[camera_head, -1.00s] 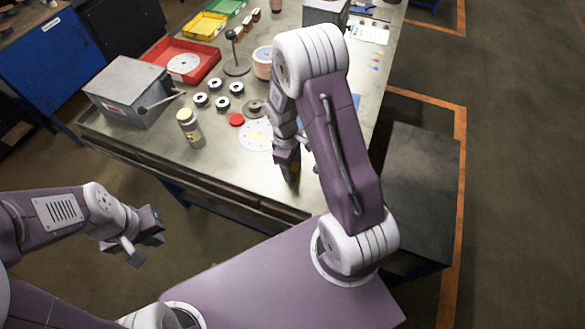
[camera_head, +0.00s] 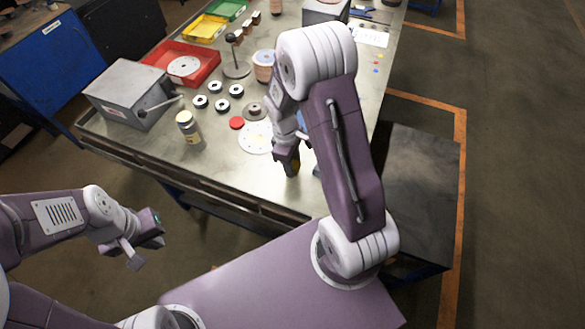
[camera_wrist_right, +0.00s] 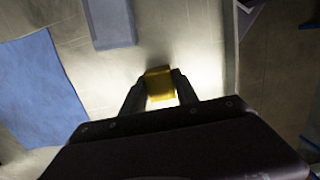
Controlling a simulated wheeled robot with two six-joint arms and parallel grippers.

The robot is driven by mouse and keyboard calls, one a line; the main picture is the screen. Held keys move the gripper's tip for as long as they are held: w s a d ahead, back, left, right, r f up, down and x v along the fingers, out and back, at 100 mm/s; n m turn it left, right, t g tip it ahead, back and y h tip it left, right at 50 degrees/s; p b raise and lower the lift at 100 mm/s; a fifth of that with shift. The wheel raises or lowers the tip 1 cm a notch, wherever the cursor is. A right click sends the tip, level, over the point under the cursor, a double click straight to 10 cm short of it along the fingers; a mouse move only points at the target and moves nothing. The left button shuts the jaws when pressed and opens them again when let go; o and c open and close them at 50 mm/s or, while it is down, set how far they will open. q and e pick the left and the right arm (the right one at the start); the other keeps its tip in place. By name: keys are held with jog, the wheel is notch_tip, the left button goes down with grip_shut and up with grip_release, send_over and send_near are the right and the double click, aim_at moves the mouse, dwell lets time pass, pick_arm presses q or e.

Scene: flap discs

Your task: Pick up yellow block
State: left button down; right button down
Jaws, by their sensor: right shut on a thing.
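A yellow block (camera_wrist_right: 159,84) sits between the fingers of my right gripper (camera_wrist_right: 160,92) in the right wrist view. The gripper is shut on it. In the head view my right gripper (camera_head: 290,168) points down over the near part of the workbench (camera_head: 225,178), and a small bit of the block shows dark yellow at its tips. I cannot tell whether the block touches the bench top. My left gripper (camera_head: 146,243) is off the bench at the lower left, and its fingers are too unclear to judge.
A white disc (camera_head: 256,137), a red cap (camera_head: 236,123) and a jar (camera_head: 188,127) lie left of my right gripper. Several small rings, a grey box (camera_head: 131,90) and a red tray (camera_head: 205,57) stand further back. Blue pads (camera_wrist_right: 38,85) show in the wrist view.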

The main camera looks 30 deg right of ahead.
jog(key=s+d+r, duration=0.2)
jog(key=s+r, duration=0.6)
jog(key=s, duration=0.3)
jog(key=shift+s, duration=0.25)
jog(key=c, duration=1.7)
grip_release()
jog(key=c, duration=0.4)
jog(key=p, duration=0.3)
send_over(294, 165)
jog(key=shift+s+r, duration=0.1)
jog(key=shift+r, duration=0.05)
jog(key=shift+c, duration=0.2)
jog(key=shift+w, duration=0.5)
jog(key=shift+s+f, duration=0.1)
jog(key=shift+f, duration=0.2)
notch_tip(294, 165, down, 10)
jog(key=b, duration=0.6)
jog(key=shift+r, duration=0.25)
